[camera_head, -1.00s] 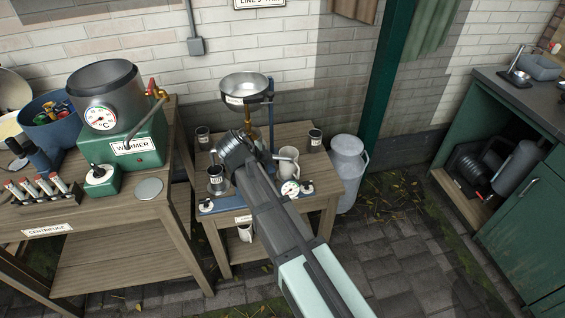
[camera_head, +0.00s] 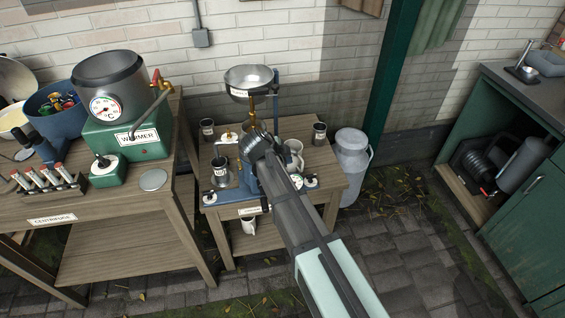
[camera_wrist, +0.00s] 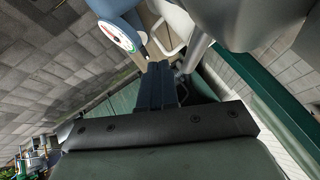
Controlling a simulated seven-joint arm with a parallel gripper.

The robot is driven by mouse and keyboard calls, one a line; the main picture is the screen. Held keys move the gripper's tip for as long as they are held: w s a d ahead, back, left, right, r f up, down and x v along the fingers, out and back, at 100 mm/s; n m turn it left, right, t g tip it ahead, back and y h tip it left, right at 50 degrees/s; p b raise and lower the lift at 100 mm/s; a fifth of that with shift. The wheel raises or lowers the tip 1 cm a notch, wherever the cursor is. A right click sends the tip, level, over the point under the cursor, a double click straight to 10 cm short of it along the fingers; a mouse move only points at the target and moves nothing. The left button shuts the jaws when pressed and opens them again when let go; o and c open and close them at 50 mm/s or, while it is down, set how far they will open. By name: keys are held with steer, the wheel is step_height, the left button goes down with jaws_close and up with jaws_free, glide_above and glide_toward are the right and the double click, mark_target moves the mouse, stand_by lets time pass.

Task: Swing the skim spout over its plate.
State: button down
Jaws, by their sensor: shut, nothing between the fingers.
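The separator stands on the small wooden table, with a steel bowl (camera_head: 250,77) above a brass stem and a blue post beside it. A brass fitting (camera_head: 228,136) shows left of my gripper; I cannot tell whether it is the skim spout. A dark cup (camera_head: 220,170) stands on the table's left part, with a round metal plate around its foot. My gripper (camera_head: 252,140) is in front of the separator's middle and hides part of it. In the wrist view my fingers (camera_wrist: 160,75) are shut and empty, near a round gauge (camera_wrist: 122,35); whether they touch anything is unclear.
A white mug (camera_head: 293,152) stands right of my gripper. Other dark cups stand at the back left (camera_head: 207,128) and back right (camera_head: 319,132). A milk can (camera_head: 351,165) stands on the floor at right, and the green warmer (camera_head: 125,135) stands on the left table.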

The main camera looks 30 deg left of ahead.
steer(key=shift+w+a+r, duration=0.1)
steer(key=shift+w+a, duration=0.3)
steer(key=shift+w, duration=0.4)
steer(key=w+n+y, duration=0.1)
steer(key=w+a+n+y, duration=0.1)
steer(key=w+n, duration=0.1)
steer(key=shift+w+a+n+y, duration=0.4)
steer(key=shift+w+n+y, duration=0.05)
steer(key=shift+w+n, duration=0.25)
steer(key=shift+w+a+n+y, duration=0.35)
steer(key=shift+w+n+y, duration=0.15)
steer(key=shift+n, duration=0.2)
steer(key=shift+d, duration=0.1)
